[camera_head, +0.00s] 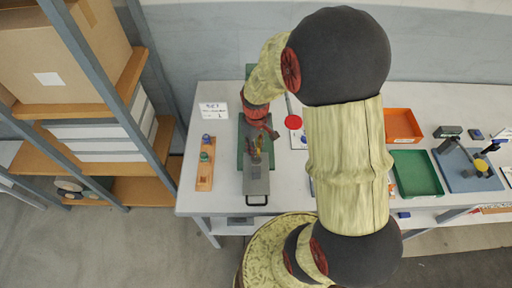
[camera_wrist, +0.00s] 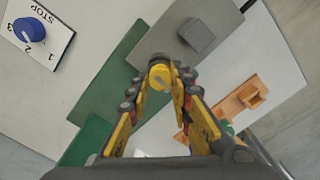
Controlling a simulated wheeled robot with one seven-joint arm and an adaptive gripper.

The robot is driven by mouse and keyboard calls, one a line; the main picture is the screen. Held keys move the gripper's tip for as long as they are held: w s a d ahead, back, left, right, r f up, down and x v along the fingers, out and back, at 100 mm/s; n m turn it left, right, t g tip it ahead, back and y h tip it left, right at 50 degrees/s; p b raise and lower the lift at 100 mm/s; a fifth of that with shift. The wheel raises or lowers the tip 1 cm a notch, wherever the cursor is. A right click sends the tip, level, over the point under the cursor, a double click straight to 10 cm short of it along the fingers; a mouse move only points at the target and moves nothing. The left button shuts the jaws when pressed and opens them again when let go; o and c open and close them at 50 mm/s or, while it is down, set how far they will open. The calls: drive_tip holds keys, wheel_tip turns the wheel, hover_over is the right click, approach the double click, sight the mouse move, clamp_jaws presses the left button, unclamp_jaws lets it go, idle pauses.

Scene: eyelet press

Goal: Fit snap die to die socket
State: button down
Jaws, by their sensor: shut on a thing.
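My gripper (camera_wrist: 160,88) is shut on a small round yellow piece with a grey centre, which looks like the snap die (camera_wrist: 160,74). The die is held at the fingertips, above the press's green base (camera_wrist: 112,82). A small raised grey block (camera_wrist: 196,36) stands on a grey plate (camera_wrist: 225,18) beyond the fingertips; I cannot tell for sure that it is the die socket. The die appears apart from this block. In the head view my gripper (camera_head: 258,146) is over the press, near the grey plate (camera_head: 256,184), and the die is too small to make out clearly.
A wooden rack (camera_head: 203,180) with a blue and a green piece stands left of the press. A blue knob (camera_wrist: 29,30) sits on a white STOP-marked panel. An orange tray (camera_head: 402,125) and green tray (camera_head: 415,172) are at right, beyond my arm.

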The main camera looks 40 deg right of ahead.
drive_tip(key=shift+f+b, duration=0.35)
drive_tip(key=shift+f, duration=0.3)
drive_tip(key=c, duration=1.6)
unclamp_jaws()
drive_tip(key=shift+o, duration=0.3)
drive_tip(key=shift+r, duration=0.2)
drive_tip(key=shift+r+p, duration=1.95)
drive_tip(key=shift+r, duration=0.45)
